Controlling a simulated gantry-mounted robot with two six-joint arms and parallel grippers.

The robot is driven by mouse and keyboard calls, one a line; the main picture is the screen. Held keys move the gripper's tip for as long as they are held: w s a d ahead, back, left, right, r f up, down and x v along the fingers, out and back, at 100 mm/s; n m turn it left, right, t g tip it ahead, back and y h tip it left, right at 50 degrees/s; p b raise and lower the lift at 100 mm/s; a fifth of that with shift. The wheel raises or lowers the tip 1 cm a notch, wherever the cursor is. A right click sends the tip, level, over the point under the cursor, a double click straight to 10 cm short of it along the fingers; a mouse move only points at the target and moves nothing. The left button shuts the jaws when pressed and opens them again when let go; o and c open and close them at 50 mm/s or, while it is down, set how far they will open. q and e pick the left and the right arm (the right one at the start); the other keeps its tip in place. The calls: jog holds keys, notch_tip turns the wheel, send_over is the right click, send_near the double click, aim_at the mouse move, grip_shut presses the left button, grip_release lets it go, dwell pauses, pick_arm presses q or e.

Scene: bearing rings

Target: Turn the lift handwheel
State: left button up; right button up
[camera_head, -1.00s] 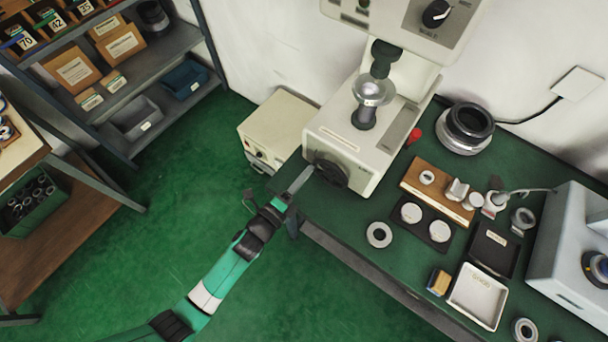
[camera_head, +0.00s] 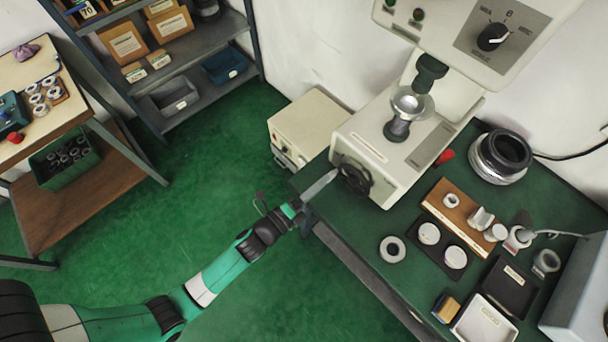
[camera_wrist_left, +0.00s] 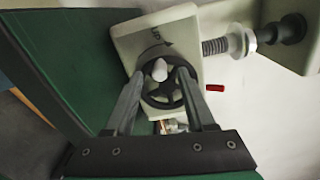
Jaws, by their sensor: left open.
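The lift handwheel (camera_head: 354,177) is a dark spoked wheel on the front of the pale hardness-tester base (camera_head: 392,140). In the left wrist view the handwheel (camera_wrist_left: 163,98) shows its spokes and a pale knob (camera_wrist_left: 159,70) near its upper rim. My left gripper (camera_head: 331,178) reaches the wheel from the lower left. In the left wrist view its fingers (camera_wrist_left: 160,76) are spread apart, one on each side of the knob and in front of the wheel. I cannot tell whether they touch the rim. My right gripper is not in view.
A metal cup-shaped anvil (camera_head: 408,103) stands on the tester above the wheel. A beige box (camera_head: 308,125) is left of the tester. The green bench (camera_head: 360,235) holds a ring (camera_head: 392,249), a wooden block (camera_head: 455,220) and trays. Open floor lies under my left arm.

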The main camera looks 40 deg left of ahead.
pick_arm(q)
jog(key=s, duration=0.8)
jog(key=shift+s+a+r, duration=0.15)
jog(key=shift+s, duration=0.05)
